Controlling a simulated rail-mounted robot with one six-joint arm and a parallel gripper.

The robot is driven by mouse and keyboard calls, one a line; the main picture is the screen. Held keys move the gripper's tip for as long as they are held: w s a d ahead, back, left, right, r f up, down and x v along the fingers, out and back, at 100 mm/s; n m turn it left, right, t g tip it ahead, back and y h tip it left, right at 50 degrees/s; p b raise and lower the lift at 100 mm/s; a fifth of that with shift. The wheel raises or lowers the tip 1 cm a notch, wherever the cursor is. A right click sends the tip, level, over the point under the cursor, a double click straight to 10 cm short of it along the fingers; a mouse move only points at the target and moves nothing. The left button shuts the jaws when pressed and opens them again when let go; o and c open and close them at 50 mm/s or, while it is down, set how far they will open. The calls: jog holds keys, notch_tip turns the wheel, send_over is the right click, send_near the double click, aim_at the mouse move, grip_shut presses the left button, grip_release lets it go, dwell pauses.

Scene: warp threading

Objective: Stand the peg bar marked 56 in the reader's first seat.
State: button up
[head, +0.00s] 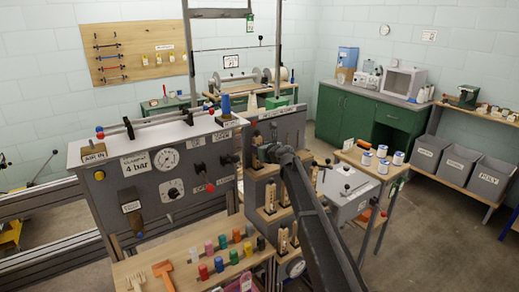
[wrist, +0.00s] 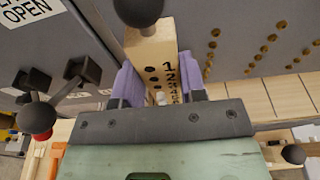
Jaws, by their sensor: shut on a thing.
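My gripper (wrist: 158,76) is shut on a pale wooden peg bar (wrist: 150,45), its purple pads on either side. The bar has a black ball knob at its end, dark holes and a column of printed digits; whether it is the one marked 56 cannot be read. In the head view my gripper (head: 263,153) is above the grey stepped stand, and the held bar is mostly hidden by my arm. I cannot tell which place is the reader's first seat.
A grey panel with rows of brassy holes (wrist: 259,58) is at the right of the wrist view. The control box with a 4 bar label (head: 136,164) stands left of the stand. Coloured pegs (head: 219,264) stand on the wooden table in front. My arm crosses the right side.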

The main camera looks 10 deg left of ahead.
jog(key=shift+f+b, duration=0.5)
jog(key=shift+f, duration=0.05)
jog(key=o, duration=1)
jog(key=shift+s, duration=0.1)
